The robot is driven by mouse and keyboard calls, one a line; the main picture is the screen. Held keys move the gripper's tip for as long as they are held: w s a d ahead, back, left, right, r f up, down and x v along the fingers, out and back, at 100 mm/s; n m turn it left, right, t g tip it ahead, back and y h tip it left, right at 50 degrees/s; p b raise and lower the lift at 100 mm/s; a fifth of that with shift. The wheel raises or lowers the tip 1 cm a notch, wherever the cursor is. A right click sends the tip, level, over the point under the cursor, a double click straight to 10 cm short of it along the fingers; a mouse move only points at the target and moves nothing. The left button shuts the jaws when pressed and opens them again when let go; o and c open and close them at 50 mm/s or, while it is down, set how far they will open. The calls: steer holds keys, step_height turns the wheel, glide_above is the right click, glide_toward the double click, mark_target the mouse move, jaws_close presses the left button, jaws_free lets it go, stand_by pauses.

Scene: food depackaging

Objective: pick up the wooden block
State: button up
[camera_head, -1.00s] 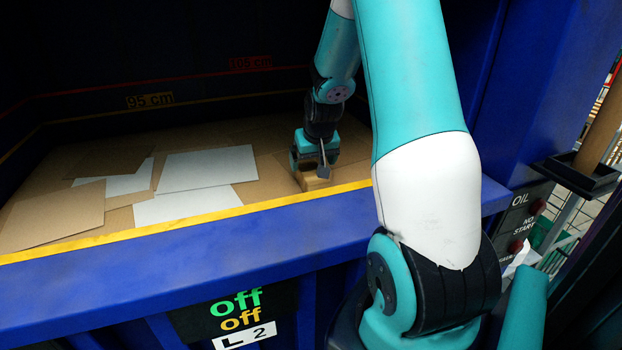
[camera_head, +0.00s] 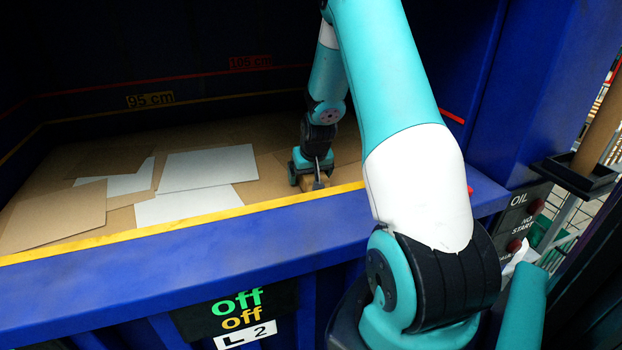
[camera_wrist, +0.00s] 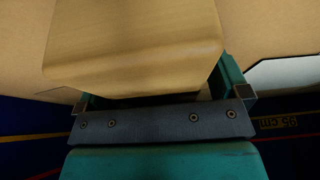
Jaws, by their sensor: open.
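The wooden block (camera_wrist: 135,45) is pale and smooth, and fills the upper middle of the wrist view. In the head view only a small part of the wooden block (camera_head: 308,186) shows under my gripper (camera_head: 311,174), near the front edge of the bin. My gripper points down over the block and is open. In the wrist view its two teal fingers stand on either side of the block, with a gap visible at the right finger. I cannot tell whether the left finger touches it.
Cardboard and white sheets (camera_head: 208,168) lie flat on the bin floor, left of my gripper. The blue bin's front wall has a yellow-topped edge (camera_head: 180,222) close in front of the block. Dark walls with height lines stand behind.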

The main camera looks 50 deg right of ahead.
steer(key=shift+f, duration=0.25)
stand_by(0.3)
steer(key=c, duration=1)
steer(key=shift+c, duration=0.5)
steer(key=shift+r, duration=0.15)
